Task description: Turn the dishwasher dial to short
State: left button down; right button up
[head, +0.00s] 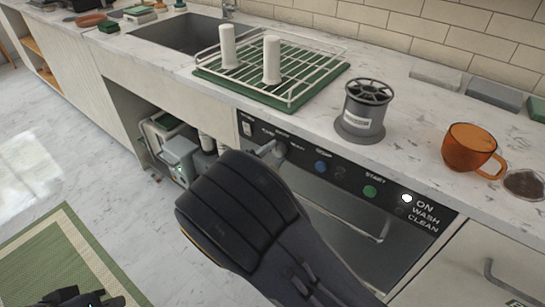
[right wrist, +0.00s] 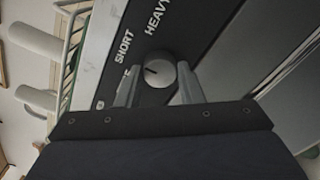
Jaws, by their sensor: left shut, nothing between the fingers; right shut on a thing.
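The dishwasher dial (right wrist: 160,72) is a round grey knob on the black control panel (head: 330,172). In the right wrist view it sits between the two fingers of my right gripper (right wrist: 157,88), which is shut on it. A dark mark on the dial points left in that view, towards the SHORT label (right wrist: 123,47) and a partly hidden label ending in E; I cannot tell which exactly. The HEAVY label (right wrist: 157,15) is further up. In the head view my right arm hides part of the panel. My left gripper (head: 98,300) is shut and empty at the lower left.
A blue button (head: 321,167) and a green START button (head: 370,191) are right of the dial. The dishwasher handle (head: 375,238) is below. A drying rack (head: 275,75), grinder-like grey cylinder (head: 362,115) and orange cup (head: 467,148) stand on the counter above.

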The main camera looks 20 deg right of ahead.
jog(key=o, duration=1)
jog(key=v, duration=0.8)
